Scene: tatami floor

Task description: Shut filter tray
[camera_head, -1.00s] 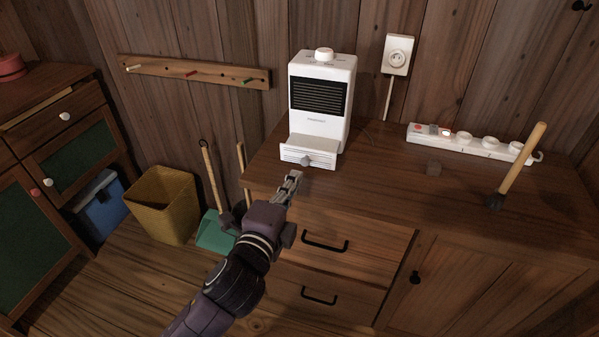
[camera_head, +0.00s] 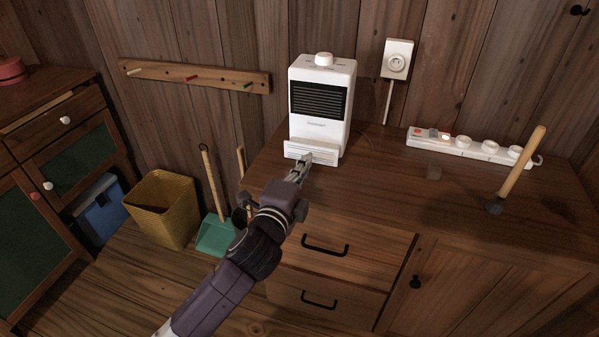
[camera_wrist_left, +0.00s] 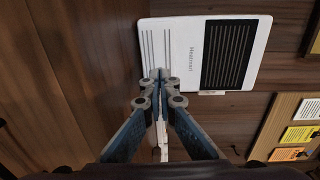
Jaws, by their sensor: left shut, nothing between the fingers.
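The white heater (camera_head: 320,98) stands upright on the wooden counter, with a dark grille on its front. In the left wrist view the closed fingertips (camera_wrist_left: 159,76) overlap the tray's slatted front (camera_wrist_left: 153,45), and the heater body (camera_wrist_left: 190,55) fills the area behind. The tray's knob is hidden behind the fingers. My right gripper is not in view.
A wall socket (camera_head: 396,60) is behind. A yellow bin (camera_head: 161,208) and green dustpan (camera_head: 215,234) stand on the floor at left.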

